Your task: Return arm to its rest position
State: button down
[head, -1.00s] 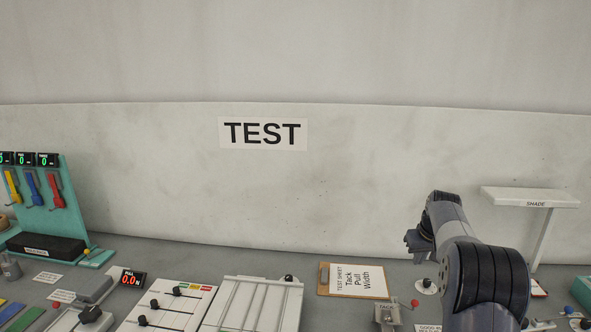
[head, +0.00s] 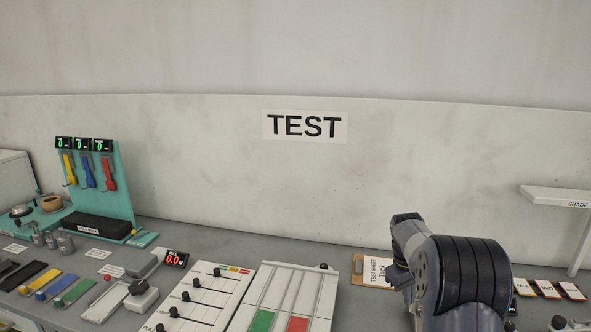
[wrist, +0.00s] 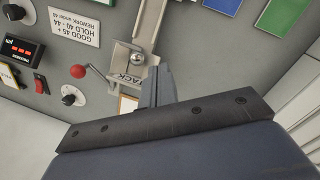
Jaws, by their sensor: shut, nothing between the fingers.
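My arm (head: 465,275) stands folded at the lower right of the head view, above the bench. Its end is mostly hidden behind its own links there. In the wrist view, my gripper (wrist: 155,85) has its fingers together, with nothing held between them. The fingers point at the metal tack fixture (wrist: 133,62) and cover part of its label. I cannot tell the gap between the fingertips and the fixture.
A clipboard (head: 357,268) lies just left of my arm, partly hidden by it. A shelf marked SHADE (head: 555,196) stands at right. A red-ball lever (wrist: 78,71) and knobs sit near the fixture. A white panel (head: 248,285) and teal gauge stand (head: 124,185) are at left.

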jog(key=shift+n+g+h, duration=0.8)
jog(key=shift+n, duration=0.1)
jog(key=shift+s+a+f, duration=0.3)
jog(key=shift+s+f, duration=0.05)
jog(key=shift+s, duration=0.45)
jog(key=shift+s+a+f, duration=0.25)
jog(key=shift+s+f, duration=0.05)
jog(key=shift+s, duration=0.45)
jog(key=shift+s+a+f, duration=0.3)
jog(key=shift+s+f, duration=0.05)
jog(key=shift+s, duration=0.45)
